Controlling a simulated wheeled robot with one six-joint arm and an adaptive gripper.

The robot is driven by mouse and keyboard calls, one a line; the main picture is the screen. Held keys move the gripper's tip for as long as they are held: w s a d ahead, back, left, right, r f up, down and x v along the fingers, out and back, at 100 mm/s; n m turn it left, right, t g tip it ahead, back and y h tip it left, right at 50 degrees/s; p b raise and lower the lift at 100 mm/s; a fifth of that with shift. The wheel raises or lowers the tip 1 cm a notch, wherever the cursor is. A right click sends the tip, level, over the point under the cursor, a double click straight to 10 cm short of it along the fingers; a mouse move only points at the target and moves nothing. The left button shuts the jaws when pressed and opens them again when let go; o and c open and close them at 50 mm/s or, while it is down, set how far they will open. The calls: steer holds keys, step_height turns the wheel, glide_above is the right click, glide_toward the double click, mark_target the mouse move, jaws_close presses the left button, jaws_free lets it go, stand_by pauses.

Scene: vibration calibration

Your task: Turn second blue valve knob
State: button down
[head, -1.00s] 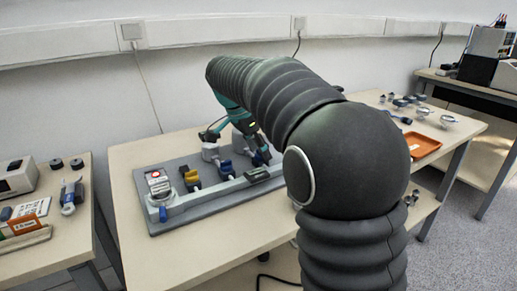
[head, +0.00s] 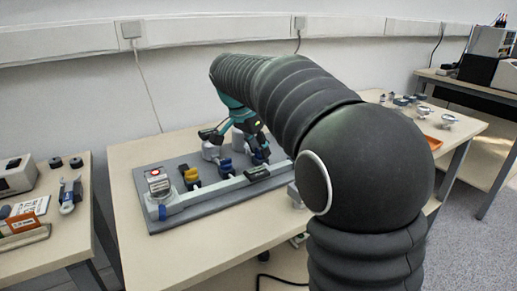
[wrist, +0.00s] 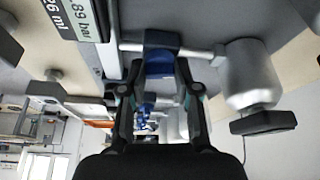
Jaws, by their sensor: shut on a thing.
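The grey valve panel (head: 190,218) lies on the middle table in the head view. A yellow valve knob (head: 191,175) and a blue valve knob (head: 225,167) stand on it, both clear of my gripper. My gripper (head: 258,152) points down at the panel's right part, beyond the blue knob. In the wrist view, a blue valve knob (wrist: 160,62) on a grey pipe sits between the two fingertips of my gripper (wrist: 160,72), which are closed on it. In the head view this knob is mostly hidden by the gripper and arm.
A silver cylinder (wrist: 250,75) with a dark handle stands close right of the fingers in the wrist view. A small readout (wrist: 75,18) is at upper left. In the head view, an orange tray (head: 433,143) lies right of my arm, and the table front is clear.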

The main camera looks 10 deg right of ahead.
steer(key=n+t+y, duration=0.1)
steer(key=n, duration=0.2)
steer(key=shift+s+d+n, duration=0.1)
steer(key=shift+n, duration=0.3)
steer(key=n+y, duration=0.1)
steer(key=n, duration=0.2)
steer(key=shift+n+t, duration=0.3)
steer(key=shift+t, duration=0.1)
steer(key=n+y, duration=0.2)
steer(key=n, duration=0.2)
steer(key=shift+d+p, duration=0.15)
steer(key=shift+p, duration=0.15)
steer(key=shift+n+y+p, duration=0.3)
steer(key=shift+n+y, duration=0.4)
steer(key=shift+n, duration=1.3)
steer(key=c, duration=0.8)
jaws_free()
steer(key=shift+c, duration=0.2)
steer(key=shift+r, duration=0.1)
